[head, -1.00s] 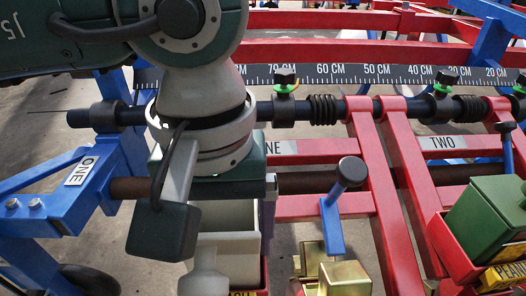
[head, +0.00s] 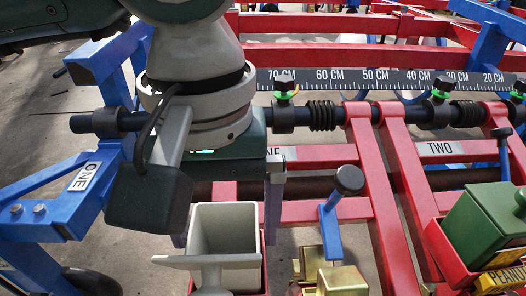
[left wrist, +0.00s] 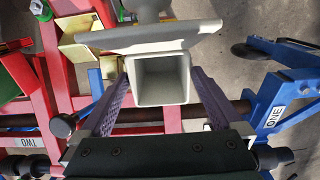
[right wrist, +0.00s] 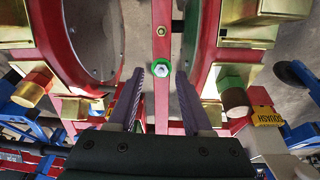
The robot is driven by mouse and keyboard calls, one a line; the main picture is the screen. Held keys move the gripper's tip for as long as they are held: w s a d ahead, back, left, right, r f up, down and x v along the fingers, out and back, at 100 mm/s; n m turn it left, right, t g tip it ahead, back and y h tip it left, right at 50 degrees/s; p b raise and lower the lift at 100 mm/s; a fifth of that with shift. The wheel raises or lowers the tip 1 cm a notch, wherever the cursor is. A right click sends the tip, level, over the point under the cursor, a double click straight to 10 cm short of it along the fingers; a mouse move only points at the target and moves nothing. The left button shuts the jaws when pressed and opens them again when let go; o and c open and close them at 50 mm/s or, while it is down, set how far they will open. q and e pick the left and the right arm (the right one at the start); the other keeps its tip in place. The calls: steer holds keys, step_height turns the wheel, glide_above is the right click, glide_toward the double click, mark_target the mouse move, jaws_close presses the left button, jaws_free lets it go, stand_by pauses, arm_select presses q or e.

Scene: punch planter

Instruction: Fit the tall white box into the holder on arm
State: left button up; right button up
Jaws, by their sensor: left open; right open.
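The tall white box (head: 224,232) is an open-topped, pale hopper with a flat flange, low in the middle of the head view. It appears to sit in a red holder (head: 269,250), whose side shows beside it. In the left wrist view the box (left wrist: 161,80) stands upright between the purple fingers. My left gripper (head: 228,213) is open around the box, one finger on each side, with small gaps visible. My right gripper (right wrist: 160,92) is open and empty. It faces a red bar with a green and white bolt (right wrist: 161,68) and is outside the head view.
A dark shaft (head: 335,116) with clamps and a centimetre scale (head: 345,80) crosses behind the box. A blue lever with a black knob (head: 348,180) stands close to its right. A green box (head: 482,228) sits in another red holder (head: 448,255) at the right.

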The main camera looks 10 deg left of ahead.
arm_select(q)
step_height(320, 180, up, 6)
steer(key=shift+f+p, duration=0.1)
steer(key=shift+p, duration=0.85)
